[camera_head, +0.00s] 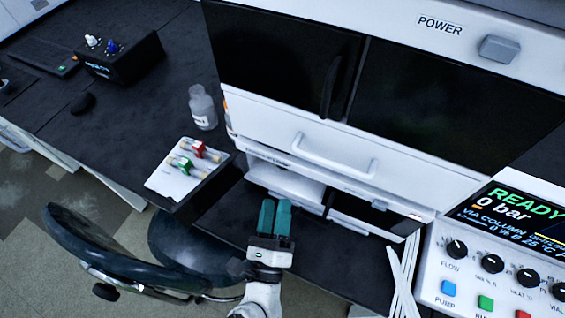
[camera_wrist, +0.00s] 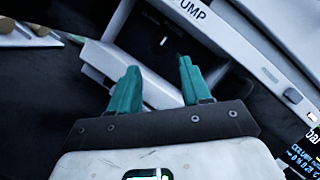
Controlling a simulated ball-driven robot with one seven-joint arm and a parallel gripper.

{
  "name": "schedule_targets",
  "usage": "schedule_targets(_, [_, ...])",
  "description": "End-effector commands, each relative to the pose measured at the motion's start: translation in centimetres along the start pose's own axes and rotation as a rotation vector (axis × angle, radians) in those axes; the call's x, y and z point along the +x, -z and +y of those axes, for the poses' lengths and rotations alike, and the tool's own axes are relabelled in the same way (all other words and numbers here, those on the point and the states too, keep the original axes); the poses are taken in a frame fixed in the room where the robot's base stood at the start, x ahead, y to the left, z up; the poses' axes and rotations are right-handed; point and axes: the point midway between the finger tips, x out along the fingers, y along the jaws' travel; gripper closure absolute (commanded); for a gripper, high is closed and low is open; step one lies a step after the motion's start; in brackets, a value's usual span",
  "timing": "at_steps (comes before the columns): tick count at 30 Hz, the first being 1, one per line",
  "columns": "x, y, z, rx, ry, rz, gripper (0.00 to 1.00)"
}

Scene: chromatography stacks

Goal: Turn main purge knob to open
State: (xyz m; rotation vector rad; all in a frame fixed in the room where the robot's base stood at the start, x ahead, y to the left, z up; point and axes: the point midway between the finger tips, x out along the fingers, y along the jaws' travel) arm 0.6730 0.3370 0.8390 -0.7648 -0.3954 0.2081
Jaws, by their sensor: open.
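My gripper (camera_head: 275,205), with two teal fingers, is in front of the lower part of the white instrument stack in the head view. In the wrist view my gripper (camera_wrist: 160,80) is open, with nothing between its fingers. Beyond the fingertips is a dark area with a short white mark (camera_wrist: 163,42), apart from them. It may be the purge knob, but its outline is too dark to tell. A label ending in "UMP" (camera_wrist: 194,9) is on the white panel beside it. No purge knob is clearly visible in the head view.
A white tray (camera_head: 158,182) with red and green valves and a bottle (camera_head: 203,108) stand left of the stack. A control panel (camera_head: 500,255) reading "READY 0 bar" is at right, beside white tubes (camera_head: 404,275). A chair (camera_head: 110,245) is at lower left.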

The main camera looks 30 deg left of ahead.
Motion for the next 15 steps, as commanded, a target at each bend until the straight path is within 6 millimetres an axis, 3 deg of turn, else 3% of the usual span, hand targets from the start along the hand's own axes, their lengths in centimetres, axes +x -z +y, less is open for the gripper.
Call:
schedule_targets(9, [5.8,-0.2,-0.1,0.001,0.002,0.0,0.52])
schedule_targets(15, [8.4,0.0,0.0,0.001,0.001,0.001,0.52])
